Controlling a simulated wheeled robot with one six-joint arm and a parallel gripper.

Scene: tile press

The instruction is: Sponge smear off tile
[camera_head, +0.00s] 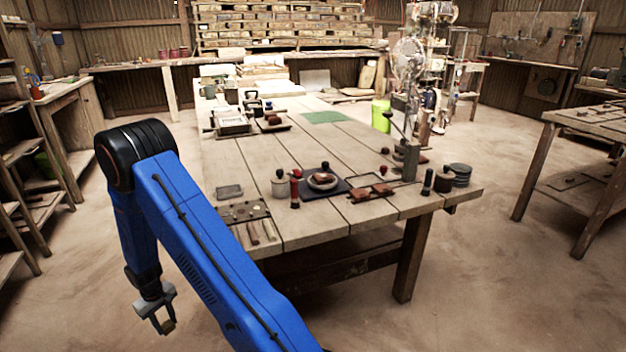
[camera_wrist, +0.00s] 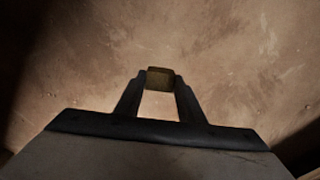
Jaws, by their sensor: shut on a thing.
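My gripper (camera_head: 162,317) hangs low over the bare floor, left of the workbench and well apart from it. It is shut on a small yellow-brown block, which looks like the sponge (camera_head: 169,327). In the wrist view the sponge (camera_wrist: 159,78) sits between the two dark fingertips (camera_wrist: 159,82), with only floor behind it. Reddish-brown tiles (camera_head: 371,192) lie on a tray near the front right of the bench, beside the upright press (camera_head: 411,160). They are too small to tell whether any bears a smear.
The long wooden workbench (camera_head: 290,217) holds a dark board with a bowl (camera_head: 322,181), a lidded jar (camera_head: 279,184), a red bottle (camera_head: 295,190) and a tool mat (camera_head: 241,212). Shelves (camera_head: 20,170) stand at the left. The floor between is clear.

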